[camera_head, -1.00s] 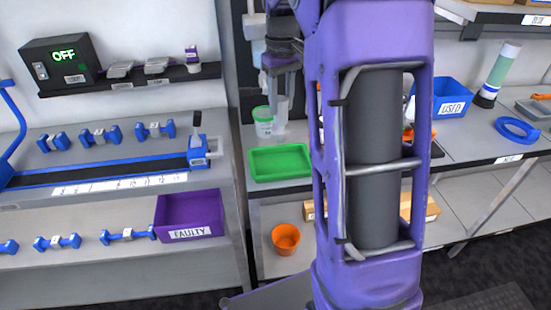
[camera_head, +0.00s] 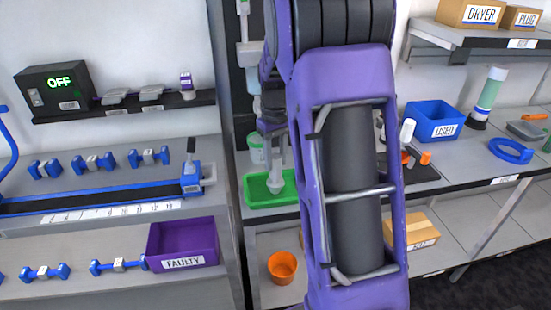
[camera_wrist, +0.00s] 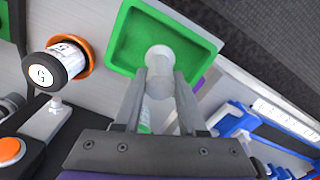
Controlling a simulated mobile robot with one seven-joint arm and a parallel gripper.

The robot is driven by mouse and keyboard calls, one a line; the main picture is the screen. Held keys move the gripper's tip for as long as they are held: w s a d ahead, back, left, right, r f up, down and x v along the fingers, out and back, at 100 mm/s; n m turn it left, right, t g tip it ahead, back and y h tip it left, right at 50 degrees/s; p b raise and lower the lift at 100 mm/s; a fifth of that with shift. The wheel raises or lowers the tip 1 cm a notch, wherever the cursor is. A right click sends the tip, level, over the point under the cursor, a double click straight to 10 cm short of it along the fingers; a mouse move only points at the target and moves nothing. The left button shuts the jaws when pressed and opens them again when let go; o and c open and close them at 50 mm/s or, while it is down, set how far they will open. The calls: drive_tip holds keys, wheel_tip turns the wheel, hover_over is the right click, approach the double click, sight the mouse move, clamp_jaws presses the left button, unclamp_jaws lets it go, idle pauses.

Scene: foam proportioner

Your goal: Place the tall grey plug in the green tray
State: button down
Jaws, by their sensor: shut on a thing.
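The tall grey plug (camera_head: 275,182) is held upright in my gripper (camera_head: 273,145), its wide lower end inside the outline of the green tray (camera_head: 257,198). In the wrist view the fingers of my gripper (camera_wrist: 160,78) are shut on the plug (camera_wrist: 158,60), and its round end appears over the floor of the tray (camera_wrist: 128,22). I cannot tell whether the plug touches the tray floor. My arm hides part of the counter right of the tray.
A white container with a green lid (camera_head: 257,150) stands behind the tray. A black-and-white cylinder on an orange ring (camera_wrist: 55,66) is beside the tray in the wrist view. A blue USED bin (camera_head: 433,118) stands farther right, and an orange cup (camera_head: 282,268) is below.

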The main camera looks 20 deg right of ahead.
drive_tip(key=shift+c, duration=2.4)
unclamp_jaws()
drive_tip(key=shift+f, duration=0.1)
wheel_tip(320, 180, up, 12)
drive_tip(key=p, duration=0.1)
drive_tip(key=shift+r+p, duration=0.2)
drive_tip(key=shift+p, duration=0.2)
